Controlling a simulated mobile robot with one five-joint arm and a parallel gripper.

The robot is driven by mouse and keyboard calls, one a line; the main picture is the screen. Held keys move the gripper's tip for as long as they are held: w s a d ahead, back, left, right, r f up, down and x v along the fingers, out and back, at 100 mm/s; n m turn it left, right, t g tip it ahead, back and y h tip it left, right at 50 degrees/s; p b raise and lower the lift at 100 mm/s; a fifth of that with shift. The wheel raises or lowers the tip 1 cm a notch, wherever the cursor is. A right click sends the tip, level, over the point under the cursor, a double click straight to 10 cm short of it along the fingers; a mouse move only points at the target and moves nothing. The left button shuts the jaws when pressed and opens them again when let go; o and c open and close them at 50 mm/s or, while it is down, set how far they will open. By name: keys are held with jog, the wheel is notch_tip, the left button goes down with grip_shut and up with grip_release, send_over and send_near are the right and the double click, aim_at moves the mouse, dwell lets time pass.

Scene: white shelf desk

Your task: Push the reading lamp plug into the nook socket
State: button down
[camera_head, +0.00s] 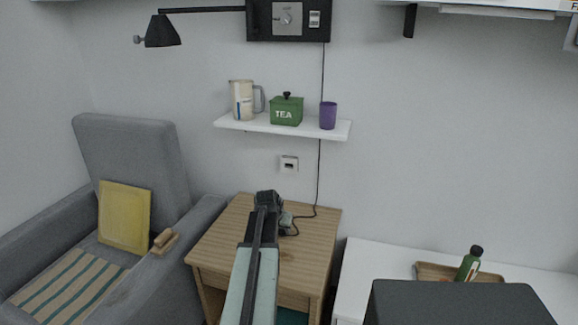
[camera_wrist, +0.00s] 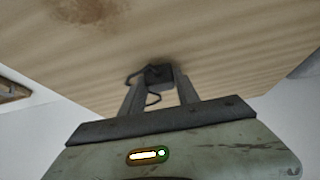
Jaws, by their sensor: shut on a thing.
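My gripper (camera_head: 268,205) is over the wooden side table, its far end near the table's middle. In the wrist view my gripper (camera_wrist: 160,88) has its two fingers on either side of the dark plug (camera_wrist: 158,74), shut on it. A dark cord (camera_head: 317,180) runs from the black lamp panel (camera_head: 288,19) down the wall to the table by my gripper. The lamp's black shade (camera_head: 162,32) hangs from its arm at upper left. The wall socket (camera_head: 289,164) is a small white plate with a dark opening, above the table and apart from my gripper.
A white shelf (camera_head: 282,126) above the socket bears a pitcher (camera_head: 242,100), a green TEA tin (camera_head: 286,110) and a purple cup (camera_head: 328,116). A grey armchair (camera_head: 135,150) stands left of the wooden table (camera_head: 318,232). A white cabinet (camera_head: 385,262) stands right.

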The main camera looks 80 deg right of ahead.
aim_at(280, 235)
jog(key=shift+a, duration=0.15)
jog(key=shift+w+a+r+p, duration=0.15)
jog(key=shift+a+r+p, duration=0.05)
jog(key=shift+a, duration=0.45)
jog(key=shift+w+a+r+p, duration=0.15)
jog(key=shift+a+r+p, duration=0.05)
jog(key=shift+a, duration=0.45)
jog(key=shift+w+a+r+p, duration=0.2)
jog(key=shift+a+r+p, duration=0.55)
jog(key=shift+a, duration=0.2)
jog(key=shift+w+a+r+p, duration=0.15)
jog(key=shift+a+r+p, duration=0.6)
jog(key=shift+a, duration=0.2)
